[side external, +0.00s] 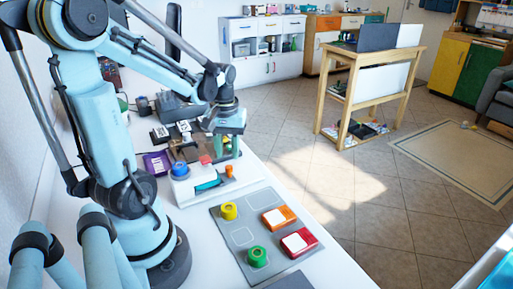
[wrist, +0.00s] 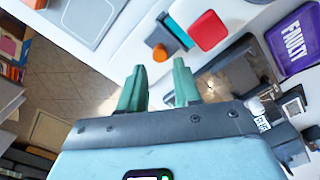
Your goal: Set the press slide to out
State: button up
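The press appears to be the white unit (side external: 192,190) on the white bench in the side view, with a blue knob (side external: 179,169), a red block (side external: 206,160) and a teal strip (side external: 208,184) in its front. A small orange knob (side external: 229,170) stands at its right end, perhaps the slide's handle. In the wrist view the orange knob (wrist: 160,53) lies beside the teal strip (wrist: 179,31) and the red block (wrist: 208,31). My gripper (wrist: 160,82) is open and empty, its two green fingers apart. In the side view my gripper (side external: 227,146) is behind and above the press. The slide's position is unclear.
A grey mat (side external: 240,236) in front holds yellow, green, orange and red pieces. A purple tray marked FAULTY (wrist: 292,40) stands beside the press. Dark equipment (side external: 172,108) crowds the bench behind. The bench edge is close on the right, with open floor beyond.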

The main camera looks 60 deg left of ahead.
aim_at(229, 166)
jog(key=shift+f, duration=2.1)
jog(key=shift+c, duration=0.3)
grip_shut()
